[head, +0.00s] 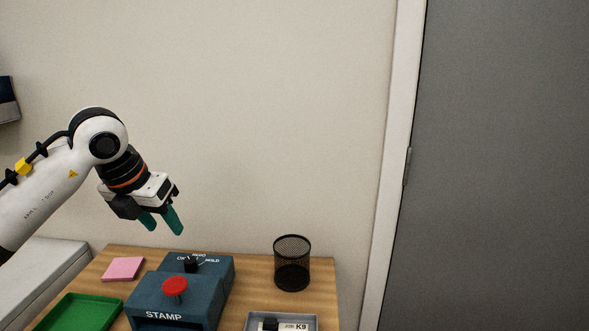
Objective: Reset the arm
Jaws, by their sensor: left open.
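My left arm comes in from the left, and its gripper (163,224) hangs in the air above the back of the table, fingers pointing down. The two green fingertips are apart, with nothing between them. Below it stands a blue stamp machine (150,299) with a red button (175,286) on top and the word STAMP on its front. A second blue box with a black knob (191,264) sits just behind it. The gripper is clear of both. My right gripper is not in the picture.
A wooden table (255,284) holds a pink pad (123,269), a green tray (75,312), a black mesh cup (292,264) and a grey tray (312,322) with a labelled item marked K9 (297,327). A wall stands behind, with a grey door (500,170) at right.

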